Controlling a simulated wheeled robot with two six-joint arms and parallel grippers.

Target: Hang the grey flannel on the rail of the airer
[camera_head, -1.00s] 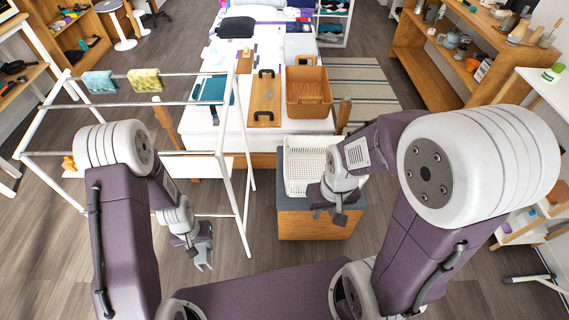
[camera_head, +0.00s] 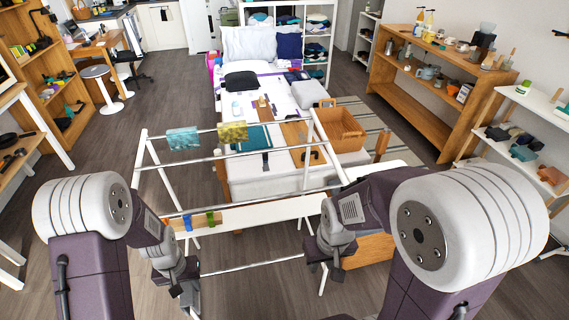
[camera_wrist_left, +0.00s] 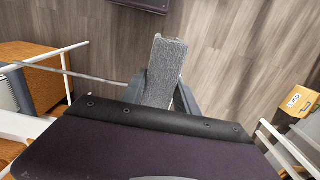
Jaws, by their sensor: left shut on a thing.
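The grey flannel (camera_wrist_left: 165,70) shows in the left wrist view as a narrow, textured grey strip between the fingers of my left gripper (camera_wrist_left: 162,95), which is shut on it. In the head view my left gripper (camera_head: 187,290) is low at the front left of the airer; the flannel is hard to make out there. The white airer (camera_head: 147,165) stands ahead, with its upper rail (camera_head: 265,150) running across. My right gripper (camera_head: 329,268) is near the airer's right side; its finger gap is too small to judge.
A teal cloth (camera_head: 183,139) and a yellow cloth (camera_head: 232,132) hang on the airer's far rail. Blue (camera_head: 187,222) and green (camera_head: 210,218) items sit low at the airer. A bed (camera_head: 270,180) with a wooden crate (camera_head: 341,127) is behind. Floor at left is open.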

